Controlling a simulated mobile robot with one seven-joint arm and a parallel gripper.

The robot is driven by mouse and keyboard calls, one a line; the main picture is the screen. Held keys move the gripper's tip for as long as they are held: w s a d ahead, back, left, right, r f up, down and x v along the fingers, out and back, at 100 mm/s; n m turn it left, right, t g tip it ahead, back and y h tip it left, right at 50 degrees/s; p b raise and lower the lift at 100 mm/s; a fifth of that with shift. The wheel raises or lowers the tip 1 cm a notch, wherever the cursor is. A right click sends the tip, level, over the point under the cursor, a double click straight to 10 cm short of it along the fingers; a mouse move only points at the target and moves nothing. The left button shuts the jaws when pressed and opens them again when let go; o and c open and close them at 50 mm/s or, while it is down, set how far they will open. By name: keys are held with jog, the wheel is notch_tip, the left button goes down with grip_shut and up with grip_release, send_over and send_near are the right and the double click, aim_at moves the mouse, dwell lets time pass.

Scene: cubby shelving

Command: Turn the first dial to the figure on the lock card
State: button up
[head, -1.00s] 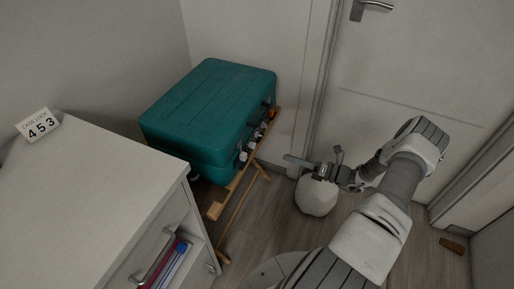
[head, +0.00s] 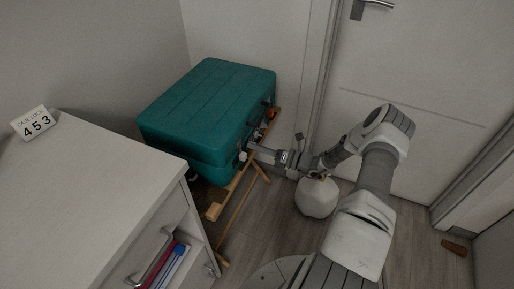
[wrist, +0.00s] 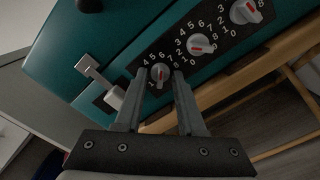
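The lock card (head: 33,123), on the cabinet at left in the head view, reads CASE LOCK 4 5 3. The teal case (head: 205,108) has three grey dials with red marks along its front, seen in the wrist view. The leftmost dial (wrist: 160,73) is between the fingertips of my gripper (wrist: 158,76), which is open with a small gap visible on each side. I cannot tell which figure its mark points at. The middle dial (wrist: 200,45) and the right dial (wrist: 243,12) are clear of the fingers. In the head view my gripper (head: 254,150) is at the case front.
The case rests on a wooden stand (head: 229,195). A metal latch (wrist: 92,70) is left of the dials. A white cabinet (head: 95,180) with a part-open drawer stands at left. A pale round object (head: 317,198) is on the floor below my arm. A door (head: 420,80) is behind.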

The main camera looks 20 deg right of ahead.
grip_shut()
jog(key=shift+n, duration=0.3)
jog(key=n+b, duration=0.1)
jog(key=n, duration=1)
jog(key=shift+d+f, duration=0.1)
jog(key=shift+d, duration=0.05)
dwell(0.5)
grip_release()
jog(key=p+v, duration=0.2)
jog(key=v, duration=1.5)
jog(key=shift+s, duration=0.2)
